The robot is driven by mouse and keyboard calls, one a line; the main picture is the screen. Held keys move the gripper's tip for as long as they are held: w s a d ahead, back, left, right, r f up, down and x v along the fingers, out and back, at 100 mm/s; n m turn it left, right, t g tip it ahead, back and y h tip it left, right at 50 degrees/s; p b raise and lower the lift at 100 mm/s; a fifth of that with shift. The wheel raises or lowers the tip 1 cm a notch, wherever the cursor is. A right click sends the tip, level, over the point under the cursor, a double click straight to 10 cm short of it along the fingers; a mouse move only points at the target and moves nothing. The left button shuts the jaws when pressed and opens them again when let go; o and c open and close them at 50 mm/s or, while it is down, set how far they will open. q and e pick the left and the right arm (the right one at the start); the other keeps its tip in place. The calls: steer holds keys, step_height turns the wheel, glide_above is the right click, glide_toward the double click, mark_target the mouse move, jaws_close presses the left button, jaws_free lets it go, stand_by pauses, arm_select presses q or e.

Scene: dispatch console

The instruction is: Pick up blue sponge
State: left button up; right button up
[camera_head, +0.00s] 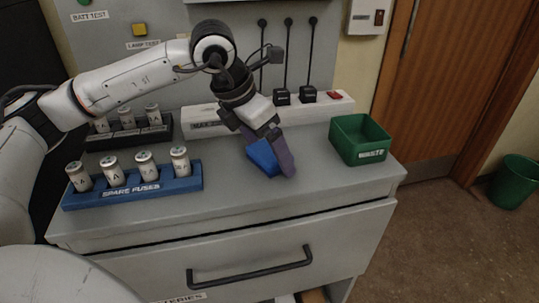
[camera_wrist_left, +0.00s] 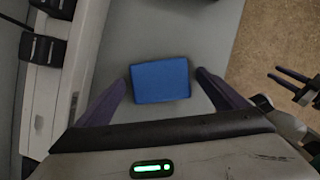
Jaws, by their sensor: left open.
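The blue sponge (camera_head: 262,157) lies flat on the grey console top, left of the green bin. In the left wrist view the sponge (camera_wrist_left: 160,81) shows as a blue block between the two purple fingers. My left gripper (camera_head: 270,152) is open and points down over the sponge. The left gripper (camera_wrist_left: 165,98) has one finger on each side of the sponge, with a small gap on both sides. In the head view a finger hides part of the sponge. Dark prongs at the right edge of the wrist view look like my right gripper (camera_wrist_left: 290,82).
A green waste bin (camera_head: 360,141) stands right of the sponge. A blue spare-fuse rack (camera_head: 132,187) is at the left, with a dark rack (camera_head: 128,136) behind it. A white power strip (camera_head: 317,108) with black plugs runs along the back. The console's front edge is clear.

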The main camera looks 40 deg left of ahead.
mark_target(266, 152)
arm_select(q)
steer(key=c, duration=1.2)
step_height(266, 152, up, 10)
steer(key=shift+p, duration=0.3)
